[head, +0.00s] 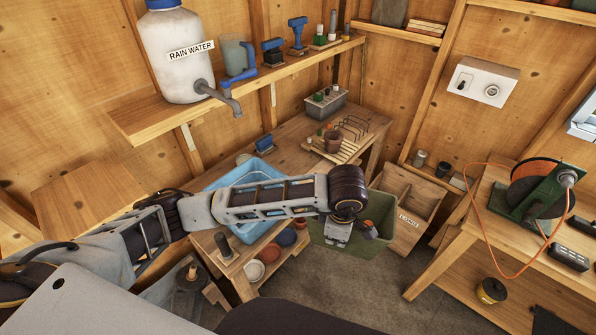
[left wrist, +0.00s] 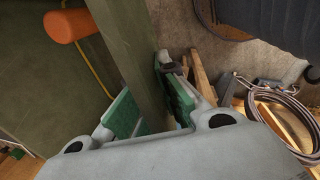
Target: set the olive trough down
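The olive trough (head: 378,215) is low in the middle of the head view, partly hidden behind my left arm. My left gripper (head: 338,236) reaches down to its near side. In the left wrist view a flat olive-green wall (left wrist: 128,50) of the trough runs between the green-padded fingers (left wrist: 152,108), which are closed on it. An orange, rounded piece (left wrist: 75,25) shows beside that wall, and a small reddish one (head: 370,231) shows at the trough in the head view. I cannot tell whether the trough's underside touches the floor. My right gripper is not in view.
A wooden labelled crate (head: 408,205) stands right behind the trough. A workbench (head: 290,141) with a blue tub (head: 248,172) is behind my left arm. A bench with a cable reel (head: 537,188) is at right. Grey floor (head: 350,285) lies open in front.

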